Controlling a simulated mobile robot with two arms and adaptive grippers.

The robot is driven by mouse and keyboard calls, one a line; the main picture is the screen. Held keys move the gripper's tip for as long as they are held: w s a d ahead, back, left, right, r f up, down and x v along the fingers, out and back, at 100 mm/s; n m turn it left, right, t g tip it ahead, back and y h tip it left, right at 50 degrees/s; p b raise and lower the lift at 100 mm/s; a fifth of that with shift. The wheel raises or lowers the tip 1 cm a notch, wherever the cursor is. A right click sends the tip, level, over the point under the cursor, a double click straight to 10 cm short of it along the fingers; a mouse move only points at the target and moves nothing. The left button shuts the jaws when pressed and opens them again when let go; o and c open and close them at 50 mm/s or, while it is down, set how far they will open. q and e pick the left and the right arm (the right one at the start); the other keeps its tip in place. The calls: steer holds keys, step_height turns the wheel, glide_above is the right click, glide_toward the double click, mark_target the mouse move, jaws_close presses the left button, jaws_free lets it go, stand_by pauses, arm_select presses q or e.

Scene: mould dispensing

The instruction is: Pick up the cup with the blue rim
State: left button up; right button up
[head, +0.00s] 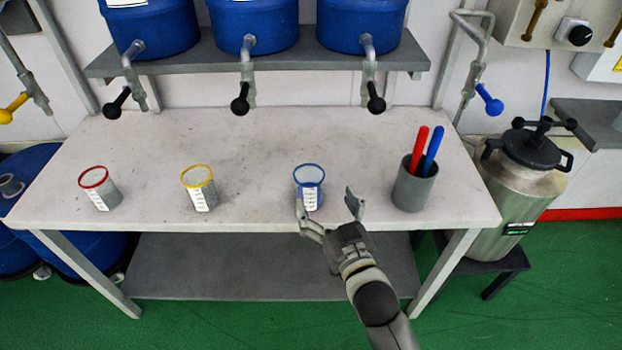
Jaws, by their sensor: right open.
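The cup with the blue rim (310,186) stands upright on the grey table, right of the middle, with a white scale label on its front. My right gripper (327,204) is open at the table's front edge, just in front of and slightly right of this cup. Its left finger shows close to the cup's lower front; whether it touches cannot be told. The right finger is to the right of the cup, apart from it. Nothing is held. My left gripper is not in view.
A yellow-rimmed cup (199,188) and a red-rimmed cup (100,188) stand to the left on the table (250,140). A grey holder (412,190) with red and blue sticks stands right of my gripper. Blue barrels' taps (240,98) hang over the table's back.

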mark_target(304, 166)
steer(key=x, duration=0.4)
steer(key=shift+w+a, duration=0.1)
steer(key=shift+a, duration=0.05)
steer(key=shift+x, duration=0.8)
steer(key=x, duration=0.4)
steer(key=shift+a+f, duration=0.1)
steer(key=shift+f, duration=0.25)
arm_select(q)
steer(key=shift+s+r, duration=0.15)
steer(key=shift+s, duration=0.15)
arm_select(e)
steer(key=shift+c, duration=0.6)
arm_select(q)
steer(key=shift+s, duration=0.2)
arm_select(e)
steer(key=c, duration=1.4)
steer(key=shift+r, duration=0.1)
